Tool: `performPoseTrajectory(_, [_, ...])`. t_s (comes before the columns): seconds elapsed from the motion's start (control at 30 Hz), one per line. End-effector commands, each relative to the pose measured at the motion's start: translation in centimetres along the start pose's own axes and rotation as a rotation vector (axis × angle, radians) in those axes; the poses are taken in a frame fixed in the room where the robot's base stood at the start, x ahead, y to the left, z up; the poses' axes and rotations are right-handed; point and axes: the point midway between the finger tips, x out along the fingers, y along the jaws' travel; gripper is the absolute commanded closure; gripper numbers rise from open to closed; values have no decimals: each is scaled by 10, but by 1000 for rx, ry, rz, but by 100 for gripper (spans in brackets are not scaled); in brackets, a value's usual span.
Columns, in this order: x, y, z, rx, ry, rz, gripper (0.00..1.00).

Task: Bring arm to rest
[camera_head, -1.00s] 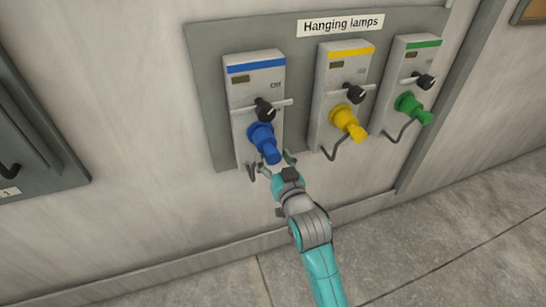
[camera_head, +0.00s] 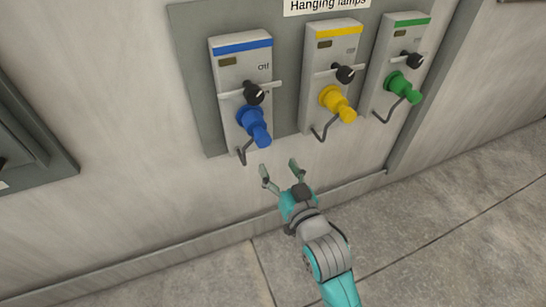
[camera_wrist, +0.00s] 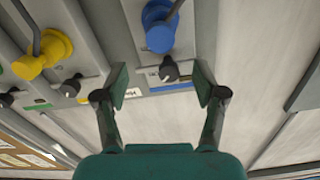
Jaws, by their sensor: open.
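My gripper (camera_head: 279,173) is open and empty. In the head view its two fingers point up toward the wall, just below the blue plug (camera_head: 254,126) and apart from it. My teal and grey arm reaches in from the bottom. In the wrist view my gripper (camera_wrist: 163,94) has its fingers spread wide with nothing between them. The blue plug also shows in the wrist view (camera_wrist: 160,30), at the top centre beyond the fingertips.
A grey panel (camera_head: 200,125) on the wall holds boxes with the blue plug, a yellow plug (camera_head: 337,103) and a green plug (camera_head: 402,87). Dark cables hang near the plugs. A dark cabinet (camera_head: 40,150) is at the left. The floor (camera_head: 430,240) at the lower right is clear.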

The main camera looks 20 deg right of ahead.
Motion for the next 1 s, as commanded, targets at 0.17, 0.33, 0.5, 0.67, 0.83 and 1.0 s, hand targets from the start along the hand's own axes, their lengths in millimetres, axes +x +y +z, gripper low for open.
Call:
performPoseTrajectory(0.17, [-12, 0, 0, 0, 0, 0, 30])
performPoseTrajectory(0.33, [-14, 0, 0, 0, 1, 0, 30])
performPoseTrajectory(0.5, [-14, 0, 0, 0, 1, 0, 30])
performPoseTrajectory(0.67, [-14, 0, 0, 0, 1, 0, 30])
performPoseTrajectory(0.83, [-18, 1, 4, -2, -4, 1, 30])
performPoseTrajectory(1.0, [-45, 4, 29, -14, -30, 5, 30])
